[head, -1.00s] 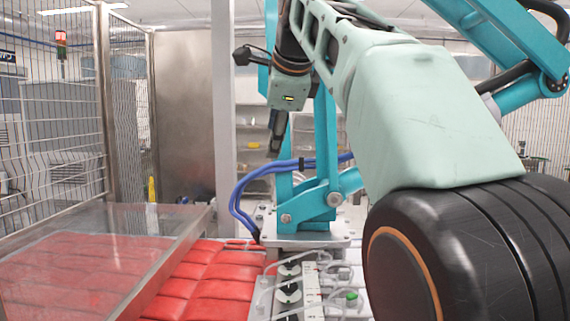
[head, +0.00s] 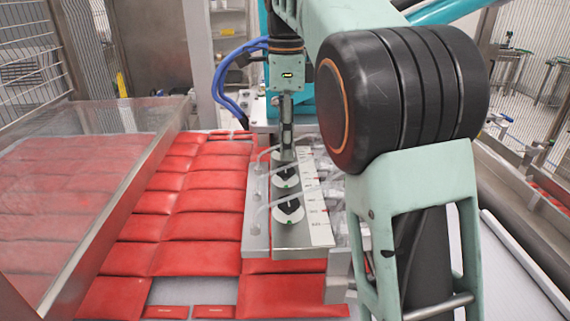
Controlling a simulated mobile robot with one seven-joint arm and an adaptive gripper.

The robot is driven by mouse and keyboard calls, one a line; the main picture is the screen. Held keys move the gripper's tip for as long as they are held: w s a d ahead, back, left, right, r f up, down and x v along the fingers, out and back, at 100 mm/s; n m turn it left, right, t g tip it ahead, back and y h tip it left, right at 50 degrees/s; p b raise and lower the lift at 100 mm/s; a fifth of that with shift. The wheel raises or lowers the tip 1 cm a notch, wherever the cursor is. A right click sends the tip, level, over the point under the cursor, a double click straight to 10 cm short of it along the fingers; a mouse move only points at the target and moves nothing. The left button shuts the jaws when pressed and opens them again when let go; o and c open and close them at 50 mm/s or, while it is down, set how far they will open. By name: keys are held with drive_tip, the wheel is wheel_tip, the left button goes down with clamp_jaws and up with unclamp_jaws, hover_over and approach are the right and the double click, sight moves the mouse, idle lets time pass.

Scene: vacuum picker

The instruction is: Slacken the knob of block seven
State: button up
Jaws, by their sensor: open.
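A metal block row (head: 305,235) carries a line of round white dials with black knobs. The nearest knob (head: 289,206) and the middle knob (head: 286,174) show clearly, with small green marks on their dials. A farther dial (head: 276,155) is partly hidden behind my gripper (head: 288,154). My gripper points straight down over that farther dial, open, with nothing seen between its fingers. Whether it touches the knob there cannot be told. A white label strip (head: 318,212) runs along the right of the knobs; its print is too small to read, so block seven cannot be picked out.
Red pouches (head: 200,228) lie in rows left of the blocks. A clear panel with a metal frame (head: 120,225) stands at the left. Clear hoses (head: 262,180) arch beside the knobs. Blue hoses (head: 222,80) hang behind. My arm covers much of the right side.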

sight(286, 168)
drive_tip(key=shift+f+b, duration=0.3)
drive_tip(key=shift+f, duration=2.4)
drive_tip(key=shift+c, duration=0.6)
drive_tip(key=c, duration=1)
